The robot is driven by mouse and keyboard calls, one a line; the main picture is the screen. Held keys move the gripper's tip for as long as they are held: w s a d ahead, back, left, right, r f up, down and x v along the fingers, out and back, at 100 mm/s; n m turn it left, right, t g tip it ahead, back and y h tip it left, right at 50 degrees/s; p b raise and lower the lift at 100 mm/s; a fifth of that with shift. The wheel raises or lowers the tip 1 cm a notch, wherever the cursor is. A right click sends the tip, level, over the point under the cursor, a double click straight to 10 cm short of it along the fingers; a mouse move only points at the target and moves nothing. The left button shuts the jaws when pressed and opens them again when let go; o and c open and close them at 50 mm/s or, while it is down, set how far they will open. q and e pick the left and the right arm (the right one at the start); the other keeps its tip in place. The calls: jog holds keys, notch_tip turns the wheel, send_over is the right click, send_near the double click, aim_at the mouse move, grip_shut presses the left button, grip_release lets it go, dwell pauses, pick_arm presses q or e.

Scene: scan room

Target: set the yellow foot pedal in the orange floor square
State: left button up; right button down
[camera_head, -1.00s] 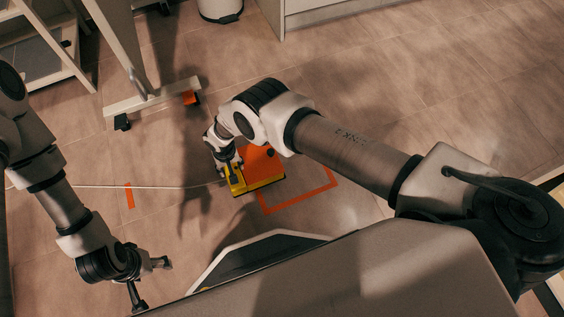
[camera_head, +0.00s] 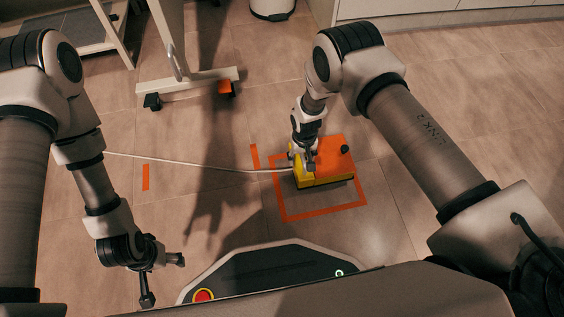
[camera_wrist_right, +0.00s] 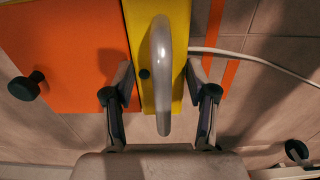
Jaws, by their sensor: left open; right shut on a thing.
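The foot pedal (camera_head: 336,156) has a yellow base, an orange top and a black knob. It lies over the far and middle part of the orange floor square (camera_head: 325,212), whose near strip and left and right sides show. Its far side is hidden. Whether the pedal touches the floor I cannot tell. My right gripper (camera_head: 307,168) is shut on the pedal at its left end. In the right wrist view the fingers (camera_wrist_right: 160,82) flank the pedal's grey curved handle (camera_wrist_right: 162,70). My left gripper (camera_head: 165,278) is open and empty, off to the left.
A pale cable (camera_head: 200,166) runs left across the floor from the pedal. Short orange tape strips (camera_head: 146,177) lie to the left. A wheeled stand foot (camera_head: 190,84) stands behind, and a white bin (camera_head: 272,8) and cabinet are at the back. The tiles right of the square are clear.

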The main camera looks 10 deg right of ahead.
jog(key=shift+w+d, duration=0.15)
jog(key=shift+d, duration=0.3)
jog(key=shift+f+b, duration=0.35)
notch_tip(320, 180, down, 3)
jog(key=shift+f+b, duration=0.1)
jog(key=shift+b, duration=1)
jog(key=shift+r, duration=0.25)
jog(key=shift+c, duration=1.7)
grip_release()
jog(key=shift+f, duration=0.15)
